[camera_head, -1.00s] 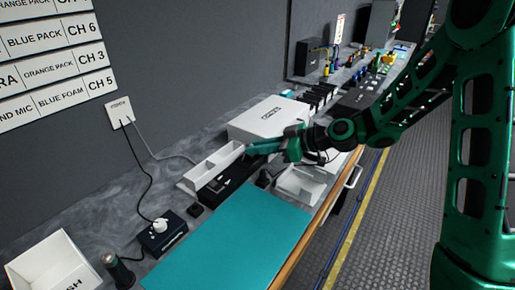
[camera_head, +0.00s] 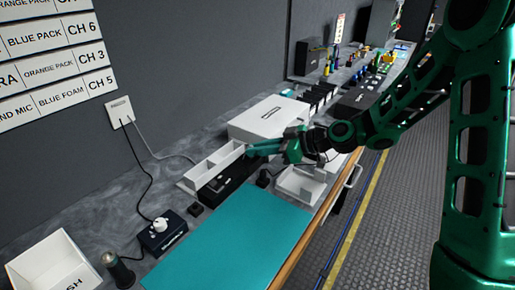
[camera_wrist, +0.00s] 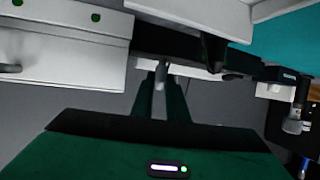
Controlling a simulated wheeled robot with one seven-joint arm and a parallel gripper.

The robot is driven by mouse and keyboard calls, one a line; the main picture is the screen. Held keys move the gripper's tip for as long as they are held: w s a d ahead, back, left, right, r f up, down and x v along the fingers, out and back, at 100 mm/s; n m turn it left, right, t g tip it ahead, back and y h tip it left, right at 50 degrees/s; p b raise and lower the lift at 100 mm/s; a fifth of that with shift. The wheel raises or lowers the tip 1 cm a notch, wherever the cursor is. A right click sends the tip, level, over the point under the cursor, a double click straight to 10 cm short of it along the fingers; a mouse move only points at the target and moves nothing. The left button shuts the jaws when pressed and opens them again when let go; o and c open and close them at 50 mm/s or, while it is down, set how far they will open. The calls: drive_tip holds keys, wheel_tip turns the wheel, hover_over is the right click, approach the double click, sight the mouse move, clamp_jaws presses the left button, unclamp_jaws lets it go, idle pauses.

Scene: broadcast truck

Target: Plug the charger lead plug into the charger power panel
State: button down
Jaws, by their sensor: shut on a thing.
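My gripper (camera_head: 250,149) reaches in from the right, above the bench between the white box and the two-compartment tray. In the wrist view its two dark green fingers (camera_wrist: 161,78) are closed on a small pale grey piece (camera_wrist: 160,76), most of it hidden. I cannot make out whether this is the charger lead plug. A pale wall plate (camera_head: 119,107) with small unreadable lettering is on the grey wall. A white lead and a black lead run down from it. It may be the charger power panel; my gripper is well apart from it, to the right.
A white two-compartment tray (camera_head: 192,178), a white box (camera_head: 262,128) and an open white tray (camera_head: 294,190) surround the gripper. A teal mat (camera_head: 232,238) lies in front. A dark box with a white knob (camera_head: 154,242) stands left. Free bench surface lies below the wall plate.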

drive_tip(key=shift+f, duration=0.35)
drive_tip(key=c, duration=1.7)
unclamp_jaws()
drive_tip(key=shift+o, duration=0.2)
drive_tip(key=shift+d, duration=0.1)
drive_tip(key=v, duration=1)
drive_tip(key=shift+d, duration=0.25)
